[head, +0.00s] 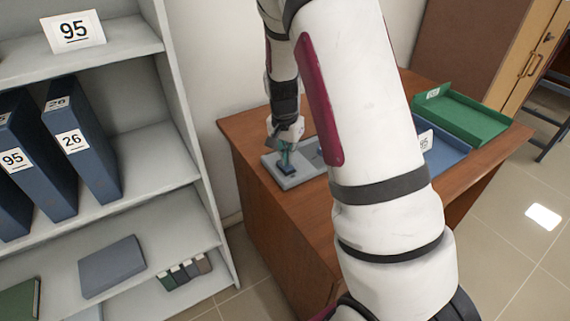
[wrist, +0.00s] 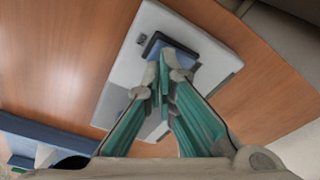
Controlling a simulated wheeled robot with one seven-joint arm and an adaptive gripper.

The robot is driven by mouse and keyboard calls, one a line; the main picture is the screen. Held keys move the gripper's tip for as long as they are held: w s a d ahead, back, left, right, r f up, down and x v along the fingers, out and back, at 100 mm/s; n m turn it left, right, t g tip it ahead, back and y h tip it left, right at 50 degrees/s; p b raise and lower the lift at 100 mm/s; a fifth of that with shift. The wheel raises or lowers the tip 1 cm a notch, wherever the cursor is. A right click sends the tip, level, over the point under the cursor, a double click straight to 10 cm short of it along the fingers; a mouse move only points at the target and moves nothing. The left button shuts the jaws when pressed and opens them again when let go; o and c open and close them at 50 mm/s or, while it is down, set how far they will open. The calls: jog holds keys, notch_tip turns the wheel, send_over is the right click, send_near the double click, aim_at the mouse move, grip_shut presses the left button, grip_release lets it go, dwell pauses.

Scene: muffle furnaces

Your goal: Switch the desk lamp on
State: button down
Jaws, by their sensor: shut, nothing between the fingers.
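A light grey flat base (head: 305,170) lies on the wooden desk, with a dark blue rocker or pad (head: 286,169) on it. In the wrist view the base (wrist: 122,88) lies at a slant, and the blue pad (wrist: 203,56) is at its upper part. My gripper (head: 287,157) is shut and empty, pointing down at the pad. In the wrist view its fingertips (wrist: 167,68) overlap the pad's near edge; I cannot tell whether they touch or press it. No lamp head or light shows. My arm hides part of the desk and base.
The wooden desk (head: 262,218) carries a green tray (head: 472,122) and a blue tray (head: 440,158) to the right. A shelf unit with blue binders (head: 82,165) stands at left. A wall rises behind the desk.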

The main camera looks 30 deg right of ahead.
aim_at(288, 167)
jog(key=shift+f+b, duration=0.55)
jog(key=shift+f, duration=0.5)
dwell(0.9)
notch_tip(288, 167, up, 12)
jog(key=p, duration=0.6)
jog(key=shift+p, duration=0.4)
dwell(0.3)
jog(key=shift+r, duration=0.15)
dwell(0.4)
